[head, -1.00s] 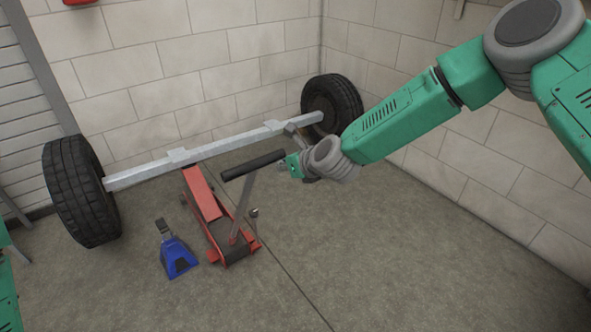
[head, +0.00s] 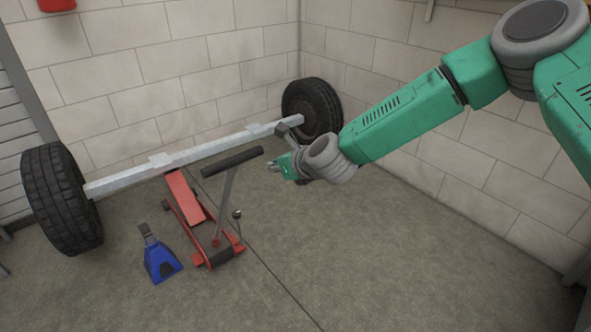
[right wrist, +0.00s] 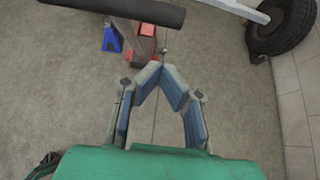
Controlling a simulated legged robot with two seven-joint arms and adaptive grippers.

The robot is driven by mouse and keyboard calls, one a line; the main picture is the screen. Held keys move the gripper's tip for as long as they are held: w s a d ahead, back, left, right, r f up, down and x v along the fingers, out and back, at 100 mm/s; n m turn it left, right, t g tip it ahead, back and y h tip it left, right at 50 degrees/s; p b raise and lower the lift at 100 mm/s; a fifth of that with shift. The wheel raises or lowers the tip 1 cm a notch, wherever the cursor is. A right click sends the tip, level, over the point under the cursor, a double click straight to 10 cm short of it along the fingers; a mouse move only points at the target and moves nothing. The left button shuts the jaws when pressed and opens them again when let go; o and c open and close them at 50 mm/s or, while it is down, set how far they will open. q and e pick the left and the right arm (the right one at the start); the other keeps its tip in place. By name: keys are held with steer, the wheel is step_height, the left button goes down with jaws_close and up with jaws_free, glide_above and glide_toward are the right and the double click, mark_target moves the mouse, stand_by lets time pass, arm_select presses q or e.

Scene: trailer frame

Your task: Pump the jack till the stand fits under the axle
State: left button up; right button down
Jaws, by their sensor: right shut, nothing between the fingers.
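The red floor jack (head: 187,200) stands on the floor with its lifting arm's far end at the axle beam; I cannot tell whether they touch. Its handle rises to a black crossbar grip (head: 232,162), also at the top of the right wrist view (right wrist: 130,10). The blue stand (head: 160,262) is on the floor left of the jack, in front of the pale axle (head: 210,151), not under it. My right gripper (head: 272,167) is shut and empty, just right of the grip's end and apart from it. Its fingers (right wrist: 158,72) converge in the right wrist view. My left gripper is out of view.
Black tyres sit at the axle's left end (head: 60,198) and right end (head: 313,110). A short lever with a round knob (head: 238,215) stands at the jack's near right side. Block walls (head: 225,60) close the corner behind. The floor at front right is clear.

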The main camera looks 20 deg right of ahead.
steer(key=v, duration=0.6)
steer(key=shift+s+f, duration=0.2)
steer(key=shift+s, duration=0.05)
steer(key=shift+d, duration=0.15)
steer(key=shift+d, duration=0.15)
stand_by(0.4)
steer(key=shift+f, duration=0.1)
stand_by(0.8)
